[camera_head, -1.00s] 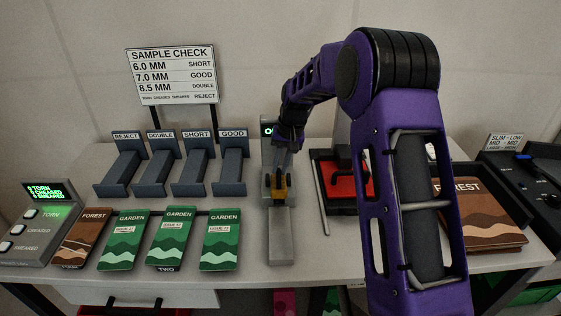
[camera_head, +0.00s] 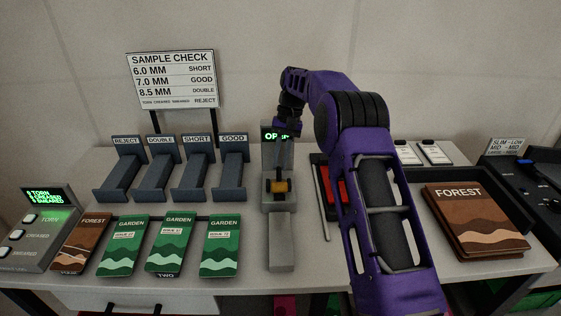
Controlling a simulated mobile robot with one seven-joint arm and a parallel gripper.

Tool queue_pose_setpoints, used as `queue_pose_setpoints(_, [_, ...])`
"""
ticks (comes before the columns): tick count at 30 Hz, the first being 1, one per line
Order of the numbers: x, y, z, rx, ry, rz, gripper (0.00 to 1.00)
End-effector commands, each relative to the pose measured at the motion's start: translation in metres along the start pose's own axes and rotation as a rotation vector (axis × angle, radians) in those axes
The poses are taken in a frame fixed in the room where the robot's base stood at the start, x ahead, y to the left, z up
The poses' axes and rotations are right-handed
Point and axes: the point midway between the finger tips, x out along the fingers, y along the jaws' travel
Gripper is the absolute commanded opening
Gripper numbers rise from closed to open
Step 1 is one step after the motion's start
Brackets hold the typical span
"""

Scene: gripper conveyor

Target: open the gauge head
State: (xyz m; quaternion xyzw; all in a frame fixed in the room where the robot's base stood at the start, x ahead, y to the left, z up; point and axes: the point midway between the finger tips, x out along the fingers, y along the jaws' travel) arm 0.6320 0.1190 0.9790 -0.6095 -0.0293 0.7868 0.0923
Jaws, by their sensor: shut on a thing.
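The gauge (camera_head: 281,240) is a grey stand with a long bed at the middle of the table. Its display (camera_head: 277,135) glows green and seems to read "OPEN", partly covered by my arm. A yellow-orange piece (camera_head: 278,186) sits on the gauge, at its head. My gripper (camera_head: 283,170) is above the gauge, pointing down. Its fingers are small and dark here and look shut at the head's upper part; the exact contact is too small to see.
Several booklets (camera_head: 170,243) lie in a row at left front. Labelled chutes (camera_head: 232,170) stand behind them. A tray at right holds brown FOREST booklets (camera_head: 472,215). A red pad (camera_head: 335,185) is partly hidden by my arm. A button panel (camera_head: 37,230) stands far left.

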Motion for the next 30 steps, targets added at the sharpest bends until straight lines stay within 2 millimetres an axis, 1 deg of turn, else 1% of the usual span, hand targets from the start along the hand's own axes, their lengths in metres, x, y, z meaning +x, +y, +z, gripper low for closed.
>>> queue_pose_setpoints(12, [0.0003, -0.0002, 0.0000, 0.001, -0.005, 0.000, 0.00])
queue_pose_setpoints(13, [0.0004, -0.0002, 0.0001, 0.001, -0.005, 0.000, 0.21])
queue_pose_setpoints(17, [0.0003, -0.0001, -0.0001, 0.001, -0.004, 0.000, 0.44])
queue_pose_setpoints(18, [0.0003, -0.0001, -0.0001, 0.001, -0.004, 0.000, 0.47])
queue_pose_setpoints(26, [-0.0004, 0.0000, -0.0003, 0.001, -0.003, 0.000, 0.47])
queue_pose_setpoints(30, [-0.0096, -0.0001, -0.0010, 0.001, -0.001, 0.000, 0.47])
